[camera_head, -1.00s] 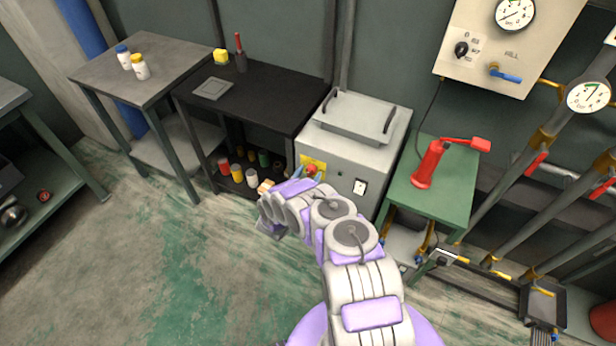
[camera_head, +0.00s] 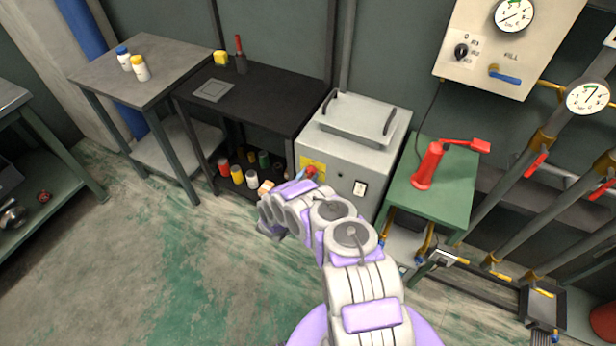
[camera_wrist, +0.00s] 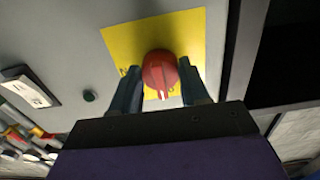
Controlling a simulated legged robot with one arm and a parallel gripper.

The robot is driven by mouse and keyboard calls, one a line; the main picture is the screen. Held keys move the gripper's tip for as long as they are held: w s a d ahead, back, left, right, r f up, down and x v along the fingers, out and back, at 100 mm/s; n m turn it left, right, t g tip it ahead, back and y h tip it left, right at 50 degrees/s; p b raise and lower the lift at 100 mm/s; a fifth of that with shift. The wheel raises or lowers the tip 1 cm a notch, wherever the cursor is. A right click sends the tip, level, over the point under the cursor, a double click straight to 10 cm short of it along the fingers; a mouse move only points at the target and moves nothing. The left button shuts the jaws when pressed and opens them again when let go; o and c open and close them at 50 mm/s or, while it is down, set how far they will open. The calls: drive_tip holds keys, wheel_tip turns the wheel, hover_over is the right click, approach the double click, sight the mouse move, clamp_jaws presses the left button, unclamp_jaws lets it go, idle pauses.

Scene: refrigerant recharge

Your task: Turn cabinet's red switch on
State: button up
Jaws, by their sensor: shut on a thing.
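The grey cabinet (camera_head: 350,150) stands between the black table and the green stand. Its red switch (camera_wrist: 160,70) is a round knob on a yellow plate (camera_wrist: 190,35); a white mark on the knob points toward the gripper side in the wrist view. My gripper (camera_wrist: 158,76) is shut on the red switch, one dark finger on each side. In the head view the red switch (camera_head: 311,171) is partly hidden by my gripper (camera_head: 305,177).
A white-framed rocker switch (camera_wrist: 28,92) and a small dark green button (camera_wrist: 89,96) sit beside the yellow plate. A green stand (camera_head: 440,200) with a red tool (camera_head: 430,165) is to the right. A black table (camera_head: 270,95) is to the left.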

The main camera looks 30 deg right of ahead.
drive_tip(key=shift+p, duration=0.3)
drive_tip(key=m+p, duration=0.1)
drive_tip(key=m, duration=0.1)
drive_tip(key=shift+r+m, duration=0.1)
drive_tip(key=shift+m, duration=0.2)
drive_tip(key=m, duration=1)
drive_tip(key=shift+m, duration=0.3)
drive_tip(key=m, duration=0.4)
drive_tip(key=shift+f, duration=0.2)
drive_tip(key=shift+s+f+m, duration=0.1)
drive_tip(key=shift+m, duration=0.3)
drive_tip(key=o, duration=0.8)
drive_tip(key=shift+o, duration=1.2)
